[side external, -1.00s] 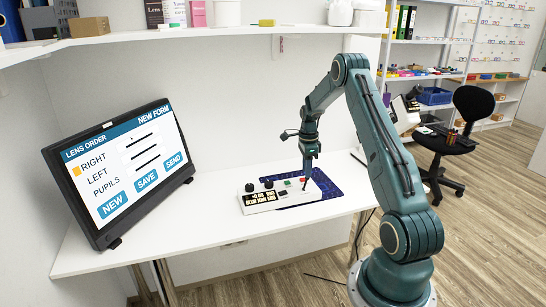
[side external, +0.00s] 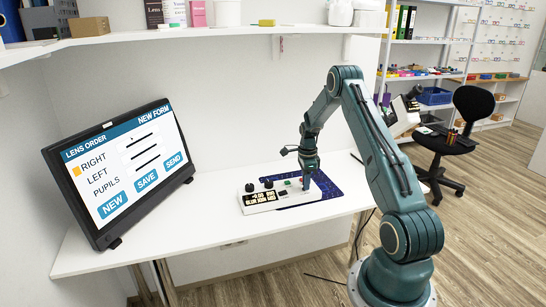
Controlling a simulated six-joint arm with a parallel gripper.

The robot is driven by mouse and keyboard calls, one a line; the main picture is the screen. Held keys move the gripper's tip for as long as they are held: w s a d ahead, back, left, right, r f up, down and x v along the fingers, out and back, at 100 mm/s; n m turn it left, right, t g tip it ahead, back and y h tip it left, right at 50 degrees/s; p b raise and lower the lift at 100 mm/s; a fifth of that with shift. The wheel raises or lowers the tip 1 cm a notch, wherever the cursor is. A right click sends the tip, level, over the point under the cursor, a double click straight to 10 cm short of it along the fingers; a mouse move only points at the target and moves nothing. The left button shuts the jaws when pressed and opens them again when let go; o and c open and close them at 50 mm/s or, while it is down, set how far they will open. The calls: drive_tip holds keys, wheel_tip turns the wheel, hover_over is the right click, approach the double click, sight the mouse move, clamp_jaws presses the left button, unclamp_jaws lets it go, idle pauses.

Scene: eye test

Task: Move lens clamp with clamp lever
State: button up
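A white control box (side external: 258,207) with black knobs, a lit dark display and a green button lies on the table. I cannot pick out a lens clamp at this size. The small red part and dark stick at the box's right end, perhaps the clamp lever, are now hidden by my gripper (side external: 306,186). My gripper points down at that right end, with its fingertips at or just above the box. I cannot tell whether it touches or grips anything there.
A dark blue mat (side external: 325,188) lies under and beside the box. A large screen (side external: 122,165) showing a lens order form stands at the left of the white table (side external: 175,240). A shelf (side external: 220,33) runs above. The table between screen and box is clear.

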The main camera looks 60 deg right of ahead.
drive_tip(key=shift+s+d+f+t, duration=0.1)
drive_tip(key=shift+s+d+t, duration=0.05)
drive_tip(key=shift+t, duration=0.15)
clamp_jaws()
drive_tip(key=shift+s+d+f+t+y, duration=0.15)
drive_tip(key=shift+s+d+t+y, duration=0.1)
drive_tip(key=shift+t+y, duration=0.6)
drive_tip(key=o, duration=0.7)
unclamp_jaws()
drive_tip(key=v, duration=1.2)
drive_tip(key=shift+w, duration=0.1)
